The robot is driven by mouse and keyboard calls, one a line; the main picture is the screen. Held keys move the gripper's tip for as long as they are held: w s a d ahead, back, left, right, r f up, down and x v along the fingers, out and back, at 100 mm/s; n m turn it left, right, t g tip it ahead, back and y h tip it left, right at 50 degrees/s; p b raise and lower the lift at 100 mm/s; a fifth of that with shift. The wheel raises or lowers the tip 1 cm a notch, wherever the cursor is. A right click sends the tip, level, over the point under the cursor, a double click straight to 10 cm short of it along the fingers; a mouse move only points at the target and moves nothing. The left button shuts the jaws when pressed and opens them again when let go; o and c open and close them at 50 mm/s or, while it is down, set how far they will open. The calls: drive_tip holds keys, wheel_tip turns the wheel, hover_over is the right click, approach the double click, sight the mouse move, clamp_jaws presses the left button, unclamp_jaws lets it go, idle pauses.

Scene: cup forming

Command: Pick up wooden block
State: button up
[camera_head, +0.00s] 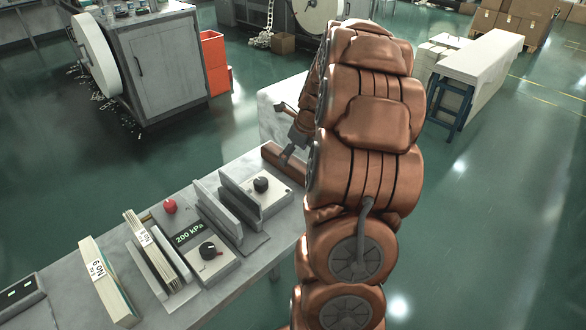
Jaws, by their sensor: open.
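A reddish-brown wooden block (271,155), long and bar-shaped, lies at the far right end of the grey bench (240,165). My copper arm comes down the middle of the picture and hides part of the area behind it. My gripper (280,134) is at the block, partly hidden by my arm. Its jaws are spread, one finger up and away and the other reaching down over the block. I cannot tell whether that finger touches the block.
Control boxes with black knobs (208,250), upright grey plates (240,200), a red button (170,206) and labelled stacks (108,280) crowd the bench. A pale box (280,98) stands behind its far end. A white-topped table (482,58) is at back right. Green floor is open at right.

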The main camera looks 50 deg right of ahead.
sight(294, 161)
drive_tip(key=d+m, duration=0.1)
drive_tip(key=d+f, duration=0.1)
drive_tip(key=shift+s+d+m, duration=0.15)
drive_tip(key=shift+d+m, duration=0.25)
drive_tip(key=shift+d+f, duration=0.15)
drive_tip(key=shift+w+p+x, duration=0.15)
drive_tip(key=shift+p+x, duration=0.4)
drive_tip(key=shift+x, duration=1.3)
drive_tip(key=shift+w+p+x, duration=0.15)
drive_tip(key=shift+p+x, duration=0.35)
drive_tip(key=shift+x, duration=1.3)
clamp_jaws()
